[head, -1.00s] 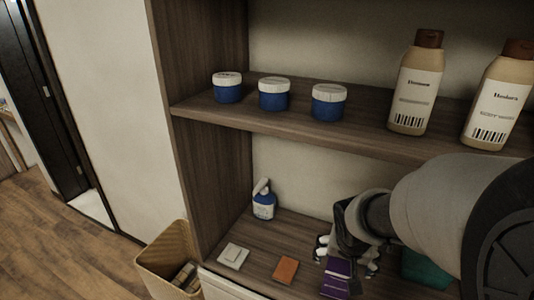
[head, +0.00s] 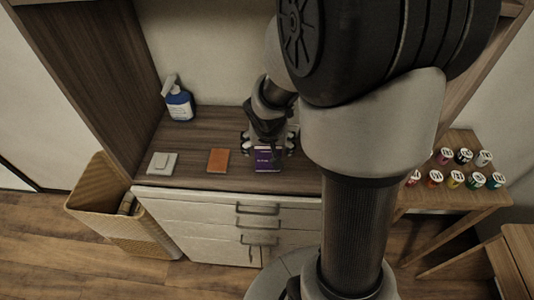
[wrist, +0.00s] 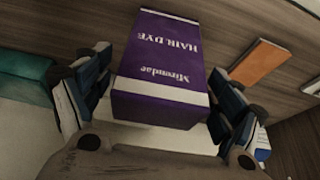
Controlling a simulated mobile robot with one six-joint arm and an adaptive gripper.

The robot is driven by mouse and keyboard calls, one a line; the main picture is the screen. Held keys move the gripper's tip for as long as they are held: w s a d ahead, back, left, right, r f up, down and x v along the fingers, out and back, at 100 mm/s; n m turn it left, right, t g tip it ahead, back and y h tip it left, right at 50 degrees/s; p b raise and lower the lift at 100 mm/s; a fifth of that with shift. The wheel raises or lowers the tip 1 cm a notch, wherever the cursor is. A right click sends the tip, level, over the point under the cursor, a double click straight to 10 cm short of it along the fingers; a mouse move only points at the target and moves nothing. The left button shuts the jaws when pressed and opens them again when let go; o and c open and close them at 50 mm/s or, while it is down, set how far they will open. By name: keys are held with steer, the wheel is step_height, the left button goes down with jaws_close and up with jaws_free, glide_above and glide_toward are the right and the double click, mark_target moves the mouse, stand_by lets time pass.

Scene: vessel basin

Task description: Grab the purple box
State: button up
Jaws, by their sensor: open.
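The purple box (head: 267,160) lies on the wooden shelf top, near its front edge. In the wrist view the purple box (wrist: 165,65) reads "HAIR DYE" and sits between the two open fingers of my gripper (wrist: 158,100). There is a gap on its left side, and its lower right side is close to the right finger; I cannot tell if they touch. In the head view my gripper (head: 268,145) is over the box, with fingers to either side.
An orange box (head: 218,160) lies left of the purple box, and pale flat items (head: 162,163) lie further left. A blue spray bottle (head: 179,103) stands behind. A teal object (wrist: 25,70) is on the other side. A wicker bin (head: 125,215) stands below left.

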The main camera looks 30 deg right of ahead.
steer(key=shift+r, duration=0.1)
steer(key=shift+c, duration=0.6)
steer(key=c, duration=1.1)
